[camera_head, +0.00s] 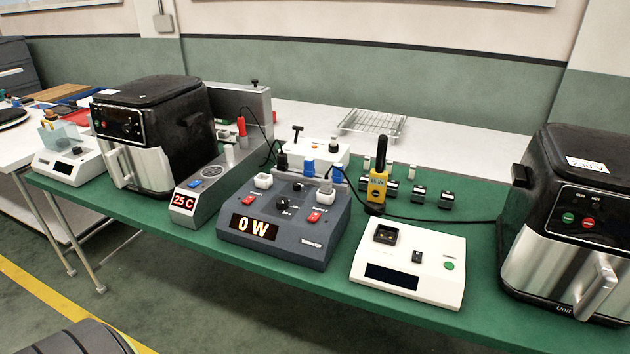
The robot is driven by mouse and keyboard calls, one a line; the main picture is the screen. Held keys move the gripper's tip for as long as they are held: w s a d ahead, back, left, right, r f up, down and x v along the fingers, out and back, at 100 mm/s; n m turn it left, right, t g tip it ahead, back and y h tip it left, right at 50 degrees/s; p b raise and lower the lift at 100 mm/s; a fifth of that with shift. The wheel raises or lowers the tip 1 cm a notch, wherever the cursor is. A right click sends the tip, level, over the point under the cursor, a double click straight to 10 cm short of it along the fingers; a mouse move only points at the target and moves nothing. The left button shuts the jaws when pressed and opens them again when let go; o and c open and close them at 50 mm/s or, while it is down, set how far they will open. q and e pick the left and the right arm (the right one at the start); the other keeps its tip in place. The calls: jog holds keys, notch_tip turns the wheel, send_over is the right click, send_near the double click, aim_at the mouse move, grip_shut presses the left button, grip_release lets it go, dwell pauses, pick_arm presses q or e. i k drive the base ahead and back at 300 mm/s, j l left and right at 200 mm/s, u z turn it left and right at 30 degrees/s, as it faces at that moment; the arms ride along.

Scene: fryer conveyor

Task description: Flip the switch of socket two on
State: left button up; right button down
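The dark grey power meter box (285,245) stands near the front edge of the green table and its display (254,227) reads "0 W". It has two red rocker switches, a left one (249,200) and a right one (314,216), each with a small label too small to read surely. Which way each rocker is tipped cannot be told. A white socket (263,181) stands above the left switch and a grey plug-like piece (326,187) above the right one. Dark knobs (283,203) sit between them. Neither of my grippers is in view.
A black air fryer (150,130) stands on the left and another (575,200) on the right. A device reading "25 C" (185,201) is left of the meter. A white box (440,262) and yellow handheld device (377,188) are right of it. A black cable runs behind.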

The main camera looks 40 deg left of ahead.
aim_at(314, 217)
jog(key=u, duration=1.3)
